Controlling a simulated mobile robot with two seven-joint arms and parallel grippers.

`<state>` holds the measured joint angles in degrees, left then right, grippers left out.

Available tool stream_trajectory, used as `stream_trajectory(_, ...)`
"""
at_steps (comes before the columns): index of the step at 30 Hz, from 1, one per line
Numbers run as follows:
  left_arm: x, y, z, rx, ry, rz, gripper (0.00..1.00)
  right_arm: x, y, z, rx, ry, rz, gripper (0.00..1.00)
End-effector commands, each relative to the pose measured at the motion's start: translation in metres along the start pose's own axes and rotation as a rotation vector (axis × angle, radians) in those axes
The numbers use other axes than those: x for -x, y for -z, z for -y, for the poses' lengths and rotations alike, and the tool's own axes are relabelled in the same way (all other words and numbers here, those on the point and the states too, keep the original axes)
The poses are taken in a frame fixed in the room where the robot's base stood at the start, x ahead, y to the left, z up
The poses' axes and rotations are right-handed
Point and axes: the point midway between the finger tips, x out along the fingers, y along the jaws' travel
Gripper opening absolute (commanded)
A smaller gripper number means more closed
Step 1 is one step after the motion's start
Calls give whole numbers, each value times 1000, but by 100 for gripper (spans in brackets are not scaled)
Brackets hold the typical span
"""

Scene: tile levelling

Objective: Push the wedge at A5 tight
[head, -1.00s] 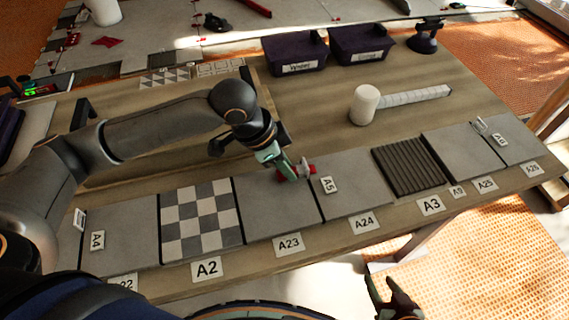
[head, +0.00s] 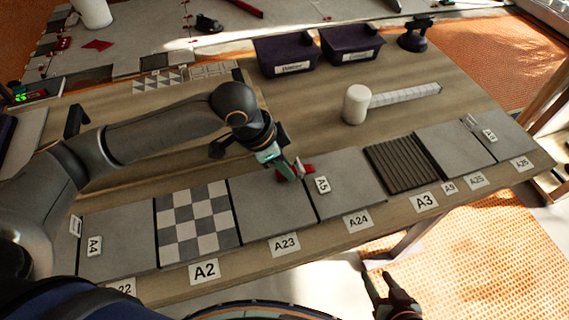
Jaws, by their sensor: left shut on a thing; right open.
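The red wedge (head: 307,168) is at the joint between two grey tiles, just left of the A5 tag (head: 322,185). My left gripper (head: 292,172) reaches down to it from the upper left and is shut on it. The fingers hide part of the wedge, so how deep it sits cannot be told. The left grey tile (head: 270,208) is above the A23 label and the right grey tile (head: 350,186) is above the A24 label. My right gripper (head: 388,294) is open and empty, low in front of the table's front edge.
A white-headed mallet (head: 356,104) lies behind the tiles. Two dark bins (head: 285,54) (head: 350,42) and a dark suction-cup tool (head: 413,36) stand at the back. A checkered tile (head: 197,222) and a ribbed dark tile (head: 401,164) lie in the row.

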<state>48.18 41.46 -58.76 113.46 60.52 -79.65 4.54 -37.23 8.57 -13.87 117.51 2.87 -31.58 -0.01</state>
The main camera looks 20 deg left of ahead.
Motion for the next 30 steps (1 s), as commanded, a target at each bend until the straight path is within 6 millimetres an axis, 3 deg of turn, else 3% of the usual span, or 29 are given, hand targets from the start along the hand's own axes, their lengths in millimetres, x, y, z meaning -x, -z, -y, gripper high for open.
stream_trajectory(10, 0, 1, -1, -1, -1, -5, 0, 0, 1, 1, -6, 0, -2, 50)
stream_trajectory(11, 0, 1, -1, -1, -1, -5, 28, 0, 1, 1, -6, 1, -2, 50)
stream_trajectory(20, 0, 1, 0, -1, 0, -3, 61, 0, 1, 2, -7, 1, -2, 50)
stream_trajectory(30, 2, 1, 0, -1, 0, -3, 61, -1, 1, 2, -8, 2, -2, 50)
